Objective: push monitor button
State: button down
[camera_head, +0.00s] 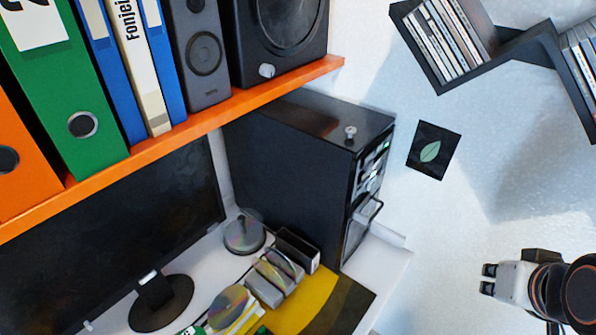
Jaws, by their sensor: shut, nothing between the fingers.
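The monitor (110,265) has a dark screen and stands at the lower left, below the orange shelf, on a round black base (161,305). A small pale piece (149,277) shows at its lower edge near the stand; I cannot tell whether it is the button. Part of the monitor is cut off at the left of the picture. My gripper (489,279) is at the lower right, shut and empty, pointing left. It is well apart from the monitor, with the desk items and computer tower between them.
The orange shelf (230,106) holds binders and speakers above the monitor. A black computer tower (280,165) stands beside the monitor. Discs (244,236) and disc holders (275,275) lie on the desk. A dark zigzag wall shelf (535,45) is at the upper right. Space around my gripper looks clear.

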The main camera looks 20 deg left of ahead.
aim_at(214, 227)
jog(key=u, duration=2.3)
jog(key=i+l+z, duration=0.15)
jog(key=i+z, duration=0.15)
jog(key=z, duration=0.15)
